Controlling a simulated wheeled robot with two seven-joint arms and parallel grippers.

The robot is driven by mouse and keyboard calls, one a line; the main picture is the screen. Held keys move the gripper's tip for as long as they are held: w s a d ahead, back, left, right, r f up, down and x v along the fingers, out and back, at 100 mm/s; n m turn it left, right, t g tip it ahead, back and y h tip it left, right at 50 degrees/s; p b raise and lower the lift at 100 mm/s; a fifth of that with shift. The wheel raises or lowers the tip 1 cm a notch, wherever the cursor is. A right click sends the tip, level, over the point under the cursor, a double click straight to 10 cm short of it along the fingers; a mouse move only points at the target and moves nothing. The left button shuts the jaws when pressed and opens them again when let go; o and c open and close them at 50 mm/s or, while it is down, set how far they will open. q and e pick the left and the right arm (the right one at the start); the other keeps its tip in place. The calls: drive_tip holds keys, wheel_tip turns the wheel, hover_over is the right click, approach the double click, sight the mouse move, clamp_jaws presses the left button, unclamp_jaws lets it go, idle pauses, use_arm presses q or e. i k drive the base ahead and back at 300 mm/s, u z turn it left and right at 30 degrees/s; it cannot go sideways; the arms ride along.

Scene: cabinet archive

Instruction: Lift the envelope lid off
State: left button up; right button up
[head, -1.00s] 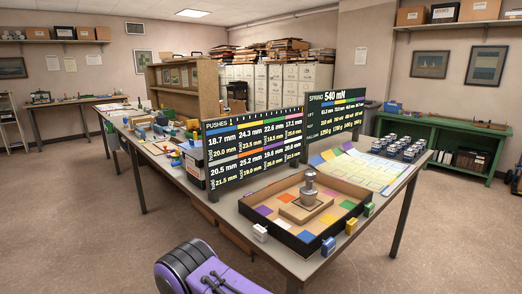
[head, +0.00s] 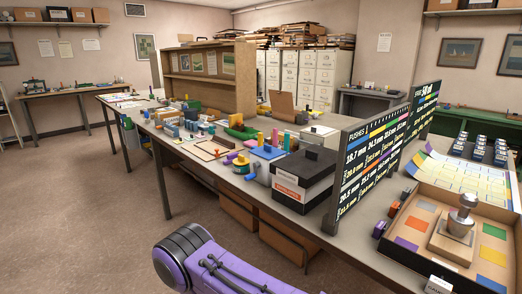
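A box with a dark lid (head: 304,166) stands on the long table, just left of the black display board. A small black block, like a handle, sits on top of the lid. The box's white front (head: 290,190) carries an orange-edged label too small to read. The lid appears to rest on the box. I cannot tell for sure that this is the envelope lid. A purple link of my arm shows at the bottom, but neither gripper is in view.
The display board (head: 372,155) stands close to the box's right. Small coloured blocks (head: 268,150) and a wooden shelf unit (head: 212,92) are to the left. Floor is clear at left.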

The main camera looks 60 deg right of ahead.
sight(304, 168)
drive_tip(key=i, duration=1.45)
drive_tip(key=z, duration=2.2)
